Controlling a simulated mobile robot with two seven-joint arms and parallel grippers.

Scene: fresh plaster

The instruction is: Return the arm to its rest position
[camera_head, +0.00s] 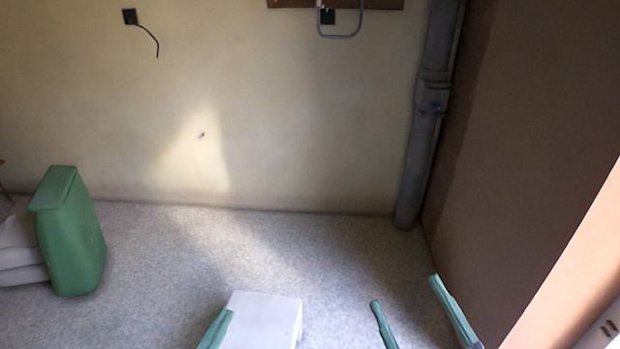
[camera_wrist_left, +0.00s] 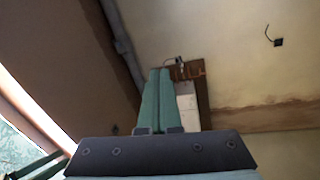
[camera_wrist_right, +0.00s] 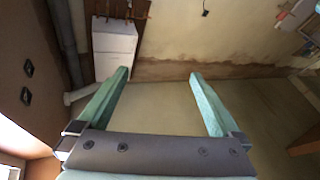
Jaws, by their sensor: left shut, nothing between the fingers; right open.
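My left gripper (camera_head: 222,318) is at the bottom of the head view, in front of a white box-shaped thing. Its two green fingers (camera_wrist_left: 159,72) are pressed together in the left wrist view, with nothing between them. My right gripper (camera_head: 404,291) is at the lower right of the head view, with its fingers spread apart. In the right wrist view the right gripper (camera_wrist_right: 158,73) is open and empty. Most of both arms is out of the head view.
The white box-shaped thing (camera_head: 266,312) stands at the bottom centre. A green container (camera_head: 75,235) stands beside pale sacks (camera_head: 20,245) at the left. A grey pipe (camera_head: 421,140) runs down the corner by the brown wall (camera_head: 530,130). The speckled floor (camera_head: 160,270) is clear between.

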